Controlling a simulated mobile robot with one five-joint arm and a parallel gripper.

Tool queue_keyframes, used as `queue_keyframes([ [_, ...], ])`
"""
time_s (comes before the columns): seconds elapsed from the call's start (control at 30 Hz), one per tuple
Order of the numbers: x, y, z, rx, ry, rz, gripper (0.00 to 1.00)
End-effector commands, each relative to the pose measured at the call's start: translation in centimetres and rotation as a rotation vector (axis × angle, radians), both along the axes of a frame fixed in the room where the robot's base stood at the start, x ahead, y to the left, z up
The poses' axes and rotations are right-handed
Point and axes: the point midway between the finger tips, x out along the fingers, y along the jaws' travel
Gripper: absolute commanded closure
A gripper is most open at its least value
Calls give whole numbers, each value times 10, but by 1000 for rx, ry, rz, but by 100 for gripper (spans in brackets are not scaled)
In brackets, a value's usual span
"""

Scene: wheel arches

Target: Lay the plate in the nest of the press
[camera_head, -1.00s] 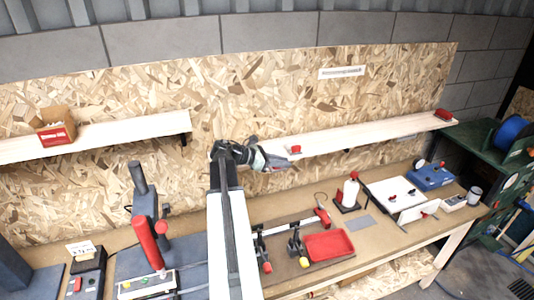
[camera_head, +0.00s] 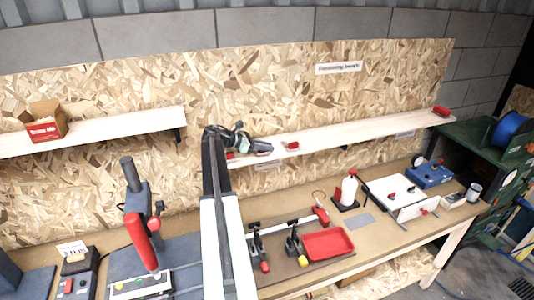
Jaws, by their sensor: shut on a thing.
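My gripper (camera_head: 258,149) is at the end of my raised arm, in front of the back board near the left end of the right shelf. It is shut on a small grey piece, which I take to be the plate; its outline is hard to make out. The press (camera_head: 140,205) stands at the left of the bench, with a red lever (camera_head: 141,243) and a dark grey column. My gripper is up and to the right of the press, well apart from it. I cannot make out the nest clearly.
The right shelf (camera_head: 350,133) runs behind my gripper and bears small red items. The bench holds toggle clamps (camera_head: 293,243), a red tray (camera_head: 327,243), a bottle (camera_head: 349,188), a flat grey rectangle (camera_head: 360,220) and a white fixture (camera_head: 400,193). A red box (camera_head: 45,128) sits on the left shelf.

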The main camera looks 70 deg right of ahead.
Motion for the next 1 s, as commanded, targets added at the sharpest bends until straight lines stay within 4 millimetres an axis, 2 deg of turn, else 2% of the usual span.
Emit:
queue_keyframes([
  [0.03, 0, 0, -7, -1, 1, 0, 100],
  [0.23, -1, 0, -3, 0, 1, -1, 100],
  [0.4, -1, 0, -9, 0, 1, -1, 100],
  [0.43, -1, 0, -7, 0, 0, -1, 74],
  [0.5, -1, 0, -7, 0, 0, -1, 60],
  [0.87, 0, 1, -5, 0, 0, -1, 60],
  [1.0, 12, 10, 3, -1, -1, 0, 60],
])
